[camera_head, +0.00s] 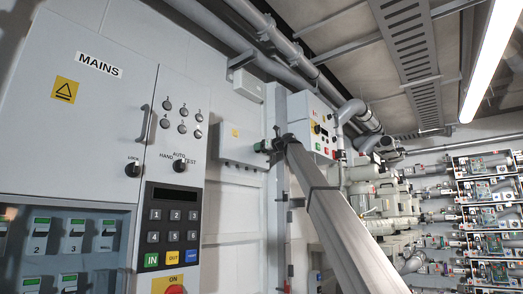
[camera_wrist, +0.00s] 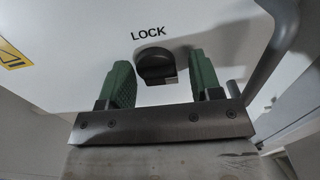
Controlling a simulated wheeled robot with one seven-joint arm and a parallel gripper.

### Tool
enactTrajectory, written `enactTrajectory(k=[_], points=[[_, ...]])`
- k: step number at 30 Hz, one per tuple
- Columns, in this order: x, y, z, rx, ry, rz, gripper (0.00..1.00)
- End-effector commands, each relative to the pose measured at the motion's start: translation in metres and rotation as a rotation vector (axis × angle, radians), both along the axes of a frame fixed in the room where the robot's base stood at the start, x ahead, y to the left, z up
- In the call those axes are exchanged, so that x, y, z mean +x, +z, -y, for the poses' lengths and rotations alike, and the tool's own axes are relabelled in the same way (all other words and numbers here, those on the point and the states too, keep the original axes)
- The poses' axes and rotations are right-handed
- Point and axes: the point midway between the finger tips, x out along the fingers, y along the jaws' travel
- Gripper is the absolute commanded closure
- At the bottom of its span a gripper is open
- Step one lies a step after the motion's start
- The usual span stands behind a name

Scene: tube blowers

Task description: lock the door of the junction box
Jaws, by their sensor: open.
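The junction box (camera_head: 237,152) is a small pale box with a yellow sticker, on the wall in the middle of the head view. Its white door (camera_wrist: 75,60) fills much of the wrist view and looks shut. A dark lock knob (camera_wrist: 154,68) sits under the word LOCK. My gripper (camera_wrist: 158,78) is open, with one green finger on each side of the knob and a gap on both sides. In the head view, my gripper (camera_head: 266,146) is at the right of the box, and the knob is not visible there.
A large MAINS cabinet (camera_head: 95,110) with knobs, a keypad and its own lock knob stands at the left. A grey handle bar (camera_wrist: 277,50) is close to the right of my gripper. Pipes (camera_head: 285,45) run overhead. Another control box (camera_head: 312,125) is just beyond.

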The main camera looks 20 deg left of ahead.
Motion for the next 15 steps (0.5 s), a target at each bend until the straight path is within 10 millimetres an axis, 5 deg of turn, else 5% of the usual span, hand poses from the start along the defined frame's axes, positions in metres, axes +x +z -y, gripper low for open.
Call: enactTrajectory(k=[3,7,15], points=[[-0.0002,-0.0001,0.0004,0.000,0.000,0.000,0.42],[0.0000,0.0000,0.0007,0.000,-0.001,0.001,0.81],[0.0018,0.0004,0.0016,-0.003,-0.005,0.011,0.81]])
